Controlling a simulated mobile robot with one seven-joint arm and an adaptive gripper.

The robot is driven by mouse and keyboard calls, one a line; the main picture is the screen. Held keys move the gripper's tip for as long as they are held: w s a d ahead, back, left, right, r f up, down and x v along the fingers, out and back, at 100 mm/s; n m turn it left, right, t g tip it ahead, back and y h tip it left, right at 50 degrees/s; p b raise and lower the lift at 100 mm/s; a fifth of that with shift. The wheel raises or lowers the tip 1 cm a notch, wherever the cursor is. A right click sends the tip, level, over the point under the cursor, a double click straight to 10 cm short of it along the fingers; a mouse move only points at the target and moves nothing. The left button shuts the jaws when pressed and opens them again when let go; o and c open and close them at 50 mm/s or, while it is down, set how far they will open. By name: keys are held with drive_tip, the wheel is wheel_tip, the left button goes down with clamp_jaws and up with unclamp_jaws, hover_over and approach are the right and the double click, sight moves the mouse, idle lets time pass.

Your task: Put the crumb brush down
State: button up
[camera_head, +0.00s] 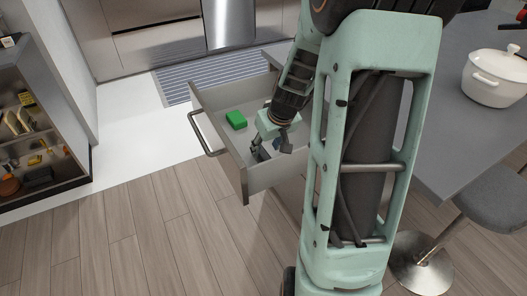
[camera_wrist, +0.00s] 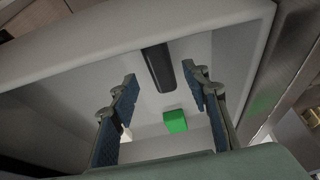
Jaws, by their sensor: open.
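A dark elongated object (camera_wrist: 159,68), which looks like the crumb brush, lies on the pale floor of the open drawer (camera_head: 219,152). In the wrist view it is ahead of my gripper (camera_wrist: 161,80), between the lines of the two blue-padded fingers. My gripper is open, with a gap on both sides of the dark object, and I see no contact. In the head view my gripper (camera_head: 268,150) reaches down into the near end of the drawer. The dark object cannot be made out clearly there.
A green block (camera_head: 236,119) is also in the drawer; it shows in the wrist view (camera_wrist: 175,121). Drawer walls stand close around my gripper. A grey counter (camera_head: 455,135) with a white pot (camera_head: 495,78) is at right, a stool (camera_head: 495,203) below. Floor at left is clear.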

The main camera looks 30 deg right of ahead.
drive_tip(key=v, duration=0.5)
drive_tip(key=shift+r+p, duration=0.1)
drive_tip(key=shift+p, duration=0.2)
